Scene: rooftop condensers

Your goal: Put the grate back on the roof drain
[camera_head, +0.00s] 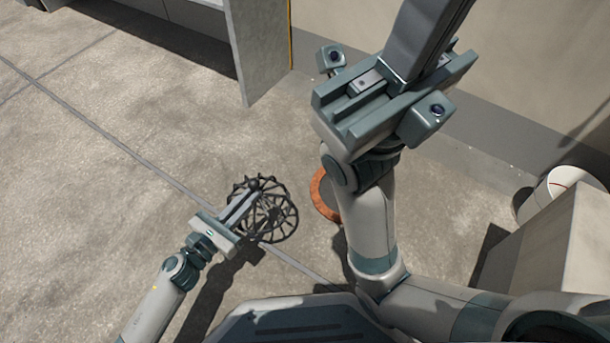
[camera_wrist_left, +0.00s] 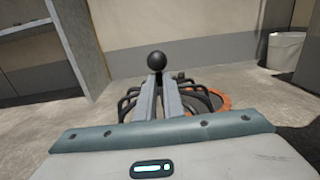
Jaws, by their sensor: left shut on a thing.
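The grate (camera_head: 282,213) is a black domed cage of curved bars with a round knob (camera_wrist_left: 156,61) on top. My left gripper (camera_head: 251,200) is shut on it near the top; its two fingers also show in the left wrist view (camera_wrist_left: 158,95). The roof drain (camera_head: 325,196) shows as an orange-brown ring with a grey inside, just right of the grate. My right arm hides part of it. In the left wrist view the ring (camera_wrist_left: 222,101) lies behind the grate to the right. My right gripper (camera_head: 428,40) points up, its fingertips beyond the top edge.
A grey panel (camera_head: 258,50) stands at the back near a wall (camera_head: 350,20). A white bucket-like container (camera_head: 566,185) and a pale box (camera_head: 560,245) are at the right. The concrete roof floor (camera_head: 110,160) at left is clear.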

